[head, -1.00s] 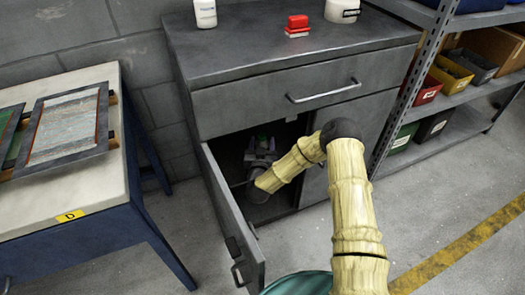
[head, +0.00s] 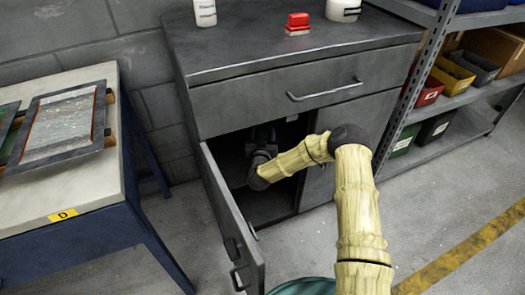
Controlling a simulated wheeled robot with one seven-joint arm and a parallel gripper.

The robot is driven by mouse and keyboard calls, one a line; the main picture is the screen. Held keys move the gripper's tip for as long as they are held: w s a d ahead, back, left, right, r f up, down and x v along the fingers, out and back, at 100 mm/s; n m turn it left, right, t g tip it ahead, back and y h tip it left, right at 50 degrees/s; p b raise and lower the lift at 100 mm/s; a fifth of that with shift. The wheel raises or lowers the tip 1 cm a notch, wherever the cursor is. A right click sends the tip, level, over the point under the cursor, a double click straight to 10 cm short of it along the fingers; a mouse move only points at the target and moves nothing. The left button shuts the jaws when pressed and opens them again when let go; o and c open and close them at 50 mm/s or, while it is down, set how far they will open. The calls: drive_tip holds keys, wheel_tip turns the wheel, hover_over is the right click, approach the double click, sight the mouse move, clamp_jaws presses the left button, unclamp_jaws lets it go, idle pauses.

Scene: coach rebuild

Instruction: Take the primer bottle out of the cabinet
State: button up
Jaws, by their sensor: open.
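The grey cabinet (head: 205,120) has its left door (head: 236,215) swung open toward me. My arm reaches through the opening into the dark inside. My gripper (head: 264,130) is in the upper part of the compartment, open, a dark shape in shadow. I cannot make out the primer bottle in the compartment; it is hidden by the gripper or the dark. The visible cabinet floor around the arm looks bare.
A white bottle (head: 205,12), a red block (head: 298,20) and a white tub (head: 342,10) stand on the cabinet top. A workbench (head: 60,190) is at left, a shelf with bins (head: 450,76) at right. The drawer (head: 290,90) above the opening is closed.

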clamp_jaws()
idle(0.3)
drive_tip(key=shift+r, duration=0.1)
drive_tip(key=shift+r, duration=0.25)
wheel_tip(320, 180, up, 4)
drive_tip(key=p, duration=0.2)
drive_tip(key=shift+p, duration=0.3)
drive_tip(key=s+d+f+p, duration=0.1)
drive_tip(key=s+d+p, duration=0.2)
drive_tip(key=s+d, duration=0.7)
drive_tip(key=s, duration=0.4)
drive_tip(key=shift+s+d, duration=0.3)
drive_tip(key=shift+d, duration=0.05)
drive_tip(key=shift+f, duration=0.1)
